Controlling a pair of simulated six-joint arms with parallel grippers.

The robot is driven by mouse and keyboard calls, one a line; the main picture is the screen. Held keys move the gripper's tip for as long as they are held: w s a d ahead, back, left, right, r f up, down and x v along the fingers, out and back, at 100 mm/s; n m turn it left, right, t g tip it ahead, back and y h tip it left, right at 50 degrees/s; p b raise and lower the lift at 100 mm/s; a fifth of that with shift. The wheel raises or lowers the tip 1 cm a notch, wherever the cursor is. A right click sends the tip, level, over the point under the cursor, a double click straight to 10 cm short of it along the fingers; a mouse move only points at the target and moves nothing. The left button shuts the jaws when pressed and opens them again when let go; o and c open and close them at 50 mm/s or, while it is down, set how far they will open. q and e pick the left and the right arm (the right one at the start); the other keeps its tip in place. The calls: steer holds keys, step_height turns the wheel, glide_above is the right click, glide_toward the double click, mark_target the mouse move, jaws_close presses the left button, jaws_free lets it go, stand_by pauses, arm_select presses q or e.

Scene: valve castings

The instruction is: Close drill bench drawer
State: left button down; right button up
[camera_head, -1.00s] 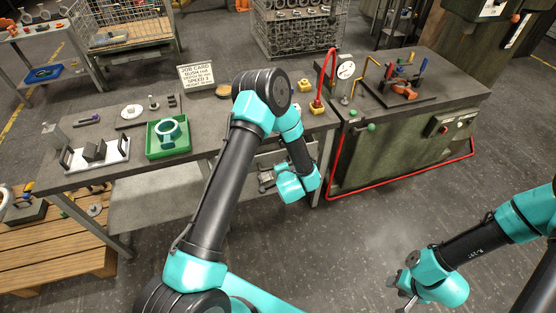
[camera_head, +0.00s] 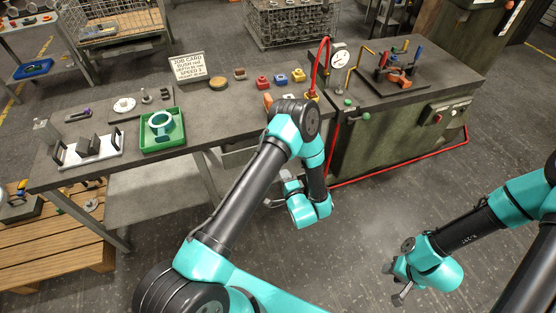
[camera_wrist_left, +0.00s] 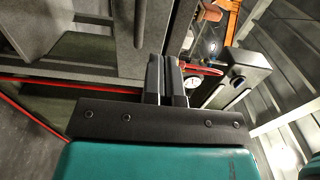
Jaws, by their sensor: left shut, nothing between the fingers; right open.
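The drawer is mostly hidden behind my left arm in the head view. A pale grey panel (camera_head: 238,158) shows under the workbench's front edge beside that arm; I cannot tell how far the drawer stands out. In the left wrist view a grey panel (camera_wrist_left: 35,28) with a dark bar fills the upper left. My left gripper (camera_head: 280,196) is low in front of the bench, partly hidden by its own wrist. Its fingers (camera_wrist_left: 166,80) are shut and empty in the wrist view; contact with the panel is unclear. My right gripper (camera_head: 394,284) is open and empty above the floor.
The workbench (camera_head: 225,115) carries a green tray (camera_head: 176,145), a job card (camera_head: 187,66) and small coloured blocks. A green cabinet (camera_head: 385,145) with a red hose (camera_head: 400,168) stands to the right. Floor between the arms is clear.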

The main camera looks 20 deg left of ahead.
arm_select(q)
steer(key=x, duration=1.4)
steer(key=x, duration=0.3)
steer(key=shift+w+a+f, duration=0.1)
steer(key=shift+w+a, duration=0.55)
steer(key=shift+w, duration=0.05)
steer(key=shift+s+d, duration=0.4)
steer(key=v, duration=1.3)
steer(key=shift+s+d, duration=0.25)
steer(key=shift+s, duration=0.05)
